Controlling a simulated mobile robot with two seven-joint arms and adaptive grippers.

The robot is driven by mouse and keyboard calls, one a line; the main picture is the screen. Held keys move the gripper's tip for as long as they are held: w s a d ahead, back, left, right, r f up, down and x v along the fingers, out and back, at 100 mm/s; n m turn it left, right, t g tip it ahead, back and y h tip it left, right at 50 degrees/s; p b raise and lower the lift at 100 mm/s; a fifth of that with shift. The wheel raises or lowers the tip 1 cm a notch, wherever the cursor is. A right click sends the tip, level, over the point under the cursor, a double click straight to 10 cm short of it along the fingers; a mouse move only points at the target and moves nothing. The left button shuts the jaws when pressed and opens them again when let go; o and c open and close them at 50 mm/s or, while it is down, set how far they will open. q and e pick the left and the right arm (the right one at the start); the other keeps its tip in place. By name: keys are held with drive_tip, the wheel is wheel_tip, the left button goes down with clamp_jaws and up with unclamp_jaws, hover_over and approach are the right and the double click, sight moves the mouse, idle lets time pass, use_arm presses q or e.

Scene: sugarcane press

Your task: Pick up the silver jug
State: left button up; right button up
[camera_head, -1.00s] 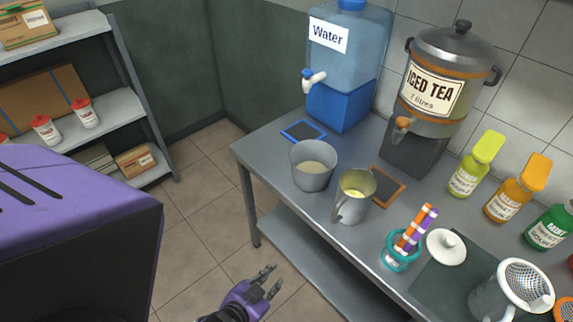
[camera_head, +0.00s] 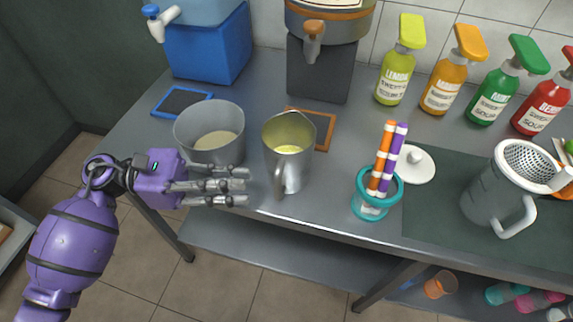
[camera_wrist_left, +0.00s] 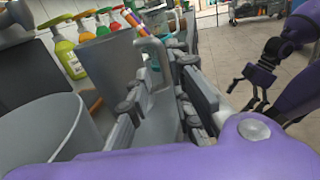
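The silver jug (camera_head: 275,160) stands upright near the front edge of the metal table, with something yellow inside and its handle facing the front. My left gripper (camera_head: 246,185) is open, just left of the jug, its fingers pointing right toward the handle. In the left wrist view, the jug's body (camera_wrist_left: 108,65) and handle (camera_wrist_left: 152,52) lie ahead of the spread fingers (camera_wrist_left: 163,103); I see no grip on it. My right gripper (camera_wrist_left: 254,98) shows small in the left wrist view, its fingers apart and empty.
A grey pot (camera_head: 205,118) stands close left of the jug, behind my left gripper. A teal cup with striped straws (camera_head: 377,195) stands to the right. A brown-framed coaster (camera_head: 322,130) lies behind the jug. The iced tea dispenser (camera_head: 325,70) and syrup bottles (camera_head: 400,65) are farther back.

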sight(286, 165)
use_arm(q)
drive_tip(key=d, duration=0.2)
drive_tip(key=d+p, duration=0.1)
drive_tip(key=d, duration=0.2)
drive_tip(key=shift+s+d+r+p, duration=0.2)
drive_tip(key=shift+s+d+p, duration=0.2)
drive_tip(key=shift+d+f, duration=0.1)
drive_tip(key=shift+d, duration=0.2)
clamp_jaws()
